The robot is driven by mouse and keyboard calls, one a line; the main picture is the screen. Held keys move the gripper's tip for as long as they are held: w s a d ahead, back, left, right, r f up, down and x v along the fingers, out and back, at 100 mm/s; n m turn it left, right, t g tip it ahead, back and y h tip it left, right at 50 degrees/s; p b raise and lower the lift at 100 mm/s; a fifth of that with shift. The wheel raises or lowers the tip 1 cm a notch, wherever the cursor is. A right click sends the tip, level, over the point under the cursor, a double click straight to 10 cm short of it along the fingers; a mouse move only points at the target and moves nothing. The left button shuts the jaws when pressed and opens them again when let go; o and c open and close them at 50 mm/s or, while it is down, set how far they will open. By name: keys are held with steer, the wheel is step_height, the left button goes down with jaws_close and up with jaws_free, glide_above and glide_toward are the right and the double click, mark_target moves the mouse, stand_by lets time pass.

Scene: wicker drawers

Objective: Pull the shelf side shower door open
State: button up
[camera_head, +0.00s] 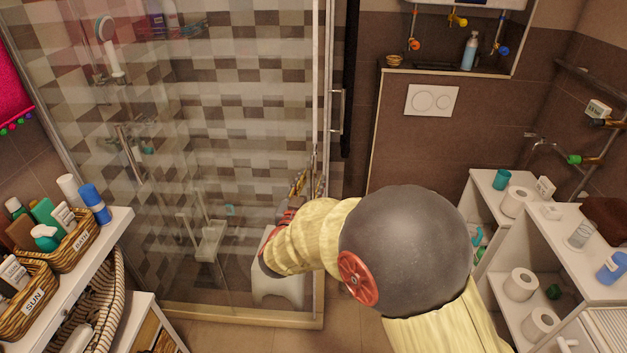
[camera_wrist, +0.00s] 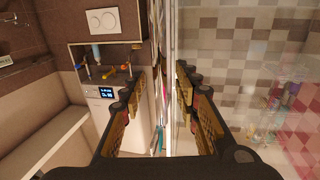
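The glass shower door (camera_head: 235,150) stands at left centre in the head view and looks closed. Its light vertical edge (camera_head: 322,80) has a slim metal handle (camera_head: 337,110) beside it. My gripper (camera_head: 308,172) is near this edge, below the handle, partly hidden by my arm. In the wrist view my gripper (camera_wrist: 160,98) is open, its two fingers wide apart. The upright door edge (camera_wrist: 173,70) shows between the fingers, nearer the right one. The glass (camera_wrist: 255,75) is to the right. I cannot tell whether a finger touches the door.
A white shelf (camera_head: 120,222) with labelled wicker baskets (camera_head: 75,243) stands at left by the glass. A white stool (camera_head: 277,287) is low behind my forearm. A white cabinet (camera_head: 575,280) with toilet rolls is at right.

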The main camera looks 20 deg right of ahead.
steer(key=shift+x, duration=1.25)
steer(key=shift+c, duration=1)
jaws_close()
